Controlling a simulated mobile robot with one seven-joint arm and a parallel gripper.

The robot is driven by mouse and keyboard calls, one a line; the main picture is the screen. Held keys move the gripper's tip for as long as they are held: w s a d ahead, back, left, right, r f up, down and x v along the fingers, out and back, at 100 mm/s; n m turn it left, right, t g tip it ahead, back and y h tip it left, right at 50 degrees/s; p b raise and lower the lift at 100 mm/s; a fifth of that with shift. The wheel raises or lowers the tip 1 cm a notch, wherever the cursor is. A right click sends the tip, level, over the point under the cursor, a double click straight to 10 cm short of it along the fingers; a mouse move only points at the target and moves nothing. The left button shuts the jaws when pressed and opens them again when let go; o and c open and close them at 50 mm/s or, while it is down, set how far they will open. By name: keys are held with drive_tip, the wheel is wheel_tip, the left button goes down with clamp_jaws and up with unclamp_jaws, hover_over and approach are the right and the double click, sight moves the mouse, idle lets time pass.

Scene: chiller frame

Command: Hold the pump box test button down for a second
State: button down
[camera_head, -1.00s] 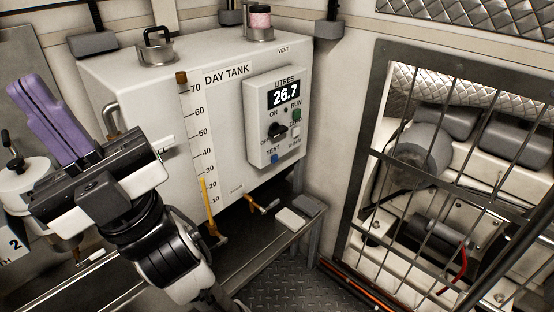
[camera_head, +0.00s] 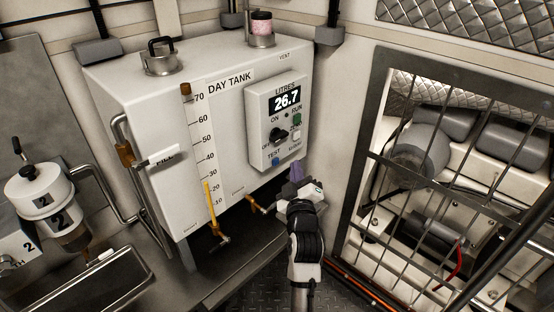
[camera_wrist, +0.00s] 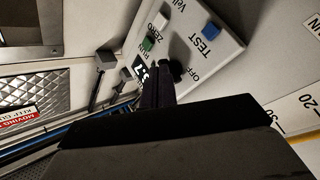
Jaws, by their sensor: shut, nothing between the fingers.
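The pump box (camera_head: 262,150) is a white panel on the front of the day tank, with a display reading 26.7. Its blue button (camera_head: 275,161) is labelled TEST and sits at the lower left; in the wrist view the test button (camera_wrist: 210,31) is at the upper right, uncovered. The black ON/OFF knob (camera_head: 277,135) is above it and partly shows in the wrist view. My gripper (camera_head: 297,172), with purple fingers, is shut and empty, below and right of the button in the head view and apart from it. In the wrist view the fingertips (camera_wrist: 158,80) look dark.
The day tank (camera_head: 220,135) has a level scale and two brass taps below. A green light (camera_head: 297,119) and a white button (camera_head: 296,135) share the panel. A barred frame (camera_head: 372,130) stands at the right. A sink (camera_head: 85,285) is at the lower left.

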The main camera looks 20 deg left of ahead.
sight(276, 162)
drive_tip(key=w+d+f+h, duration=0.1)
drive_tip(key=d+f, duration=0.2)
drive_tip(key=f, duration=0.2)
drive_tip(key=shift+w+d+g+h, duration=0.2)
drive_tip(key=shift+g+h, duration=0.1)
drive_tip(key=shift+g, duration=0.1)
drive_tip(key=shift+f, duration=0.1)
drive_tip(key=w+a+p, duration=0.3)
drive_tip(key=a+p, duration=0.1)
drive_tip(key=a, duration=0.4)
drive_tip(key=shift+a+p, duration=0.2)
drive_tip(key=shift+p, duration=0.1)
drive_tip(key=shift+a, duration=0.1)
idle(1.4)
drive_tip(key=shift+w+a, duration=0.1)
drive_tip(key=shift+a, duration=0.2)
